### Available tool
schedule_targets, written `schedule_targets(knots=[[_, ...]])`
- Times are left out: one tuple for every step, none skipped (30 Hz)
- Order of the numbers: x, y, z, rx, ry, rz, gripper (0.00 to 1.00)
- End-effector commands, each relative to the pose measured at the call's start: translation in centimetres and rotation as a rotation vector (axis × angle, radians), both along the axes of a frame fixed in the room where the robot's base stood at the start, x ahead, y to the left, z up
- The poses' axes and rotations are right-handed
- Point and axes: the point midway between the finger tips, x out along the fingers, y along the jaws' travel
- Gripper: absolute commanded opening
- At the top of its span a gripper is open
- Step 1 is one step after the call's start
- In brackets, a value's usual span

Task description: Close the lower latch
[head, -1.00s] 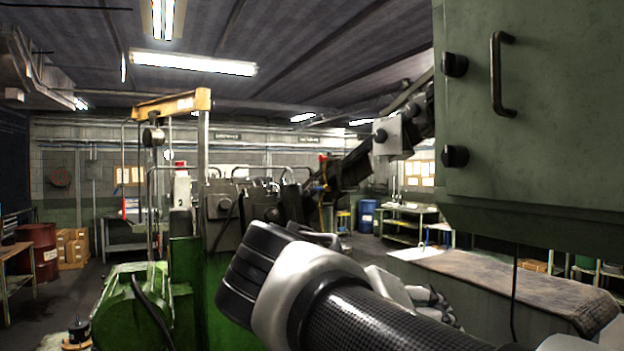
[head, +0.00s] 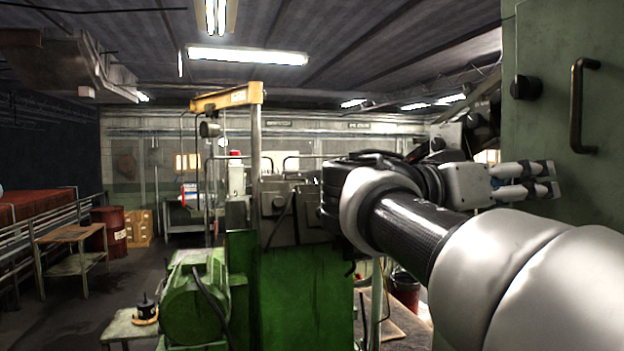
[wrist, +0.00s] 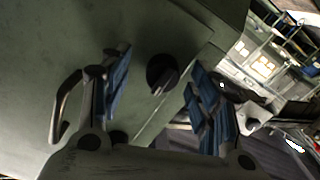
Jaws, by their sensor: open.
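The green cabinet door (head: 546,50) is at the right of the head view, with a dark bar handle (head: 580,105) and a black upper latch knob (head: 526,87). My gripper (head: 553,180) is open and empty, just below that knob, and hides the lower latch there. In the wrist view the lower latch (wrist: 162,72), a round black knob with a raised grip, lies between the spread blue-padded fingers (wrist: 160,60). I cannot see contact with it. The upper latch (wrist: 118,137) is partly hidden behind the gripper, and the handle (wrist: 66,105) is at left.
A green machine (head: 305,290) with a yellow hoist beam (head: 226,98) stands left of my arm. A small table (head: 75,238) and a red drum (head: 108,228) are further left. The floor between them is open.

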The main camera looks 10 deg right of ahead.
Motion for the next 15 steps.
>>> schedule_targets(knots=[[0.11,0.12,-0.87,0.009,-0.093,0.003,0.57],[0.12,0.13,-0.91,0.014,-0.151,0.002,0.57],[0.1,0.14,-0.89,0.02,-0.228,0.002,0.57],[0.11,0.14,-0.88,0.024,-0.283,0.002,0.57],[0.1,0.14,-0.87,0.028,-0.34,0.002,0.57],[0.1,0.15,-1.07,0.032,-0.392,0.002,0.57],[0.11,0.15,-1.18,0.035,-0.425,0.002,0.57],[0.12,0.15,-1.24,0.037,-0.455,0.002,0.57],[0.15,0.16,-1.27,0.042,-0.5,0.001,0.57],[0.16,0.16,-1.25,0.044,-0.533,0.001,0.57],[0.14,0.16,-1.2,0.047,-0.566,0.001,0.57],[0.12,0.17,-1.15,0.05,-0.606,0.002,0.57],[0.15,0.17,-1.12,0.052,-0.636,0.002,0.57],[0.16,0.17,-1.06,0.054,-0.664,0.002,0.57],[0.15,0.17,-0.99,0.057,-0.697,0.002,0.57]])
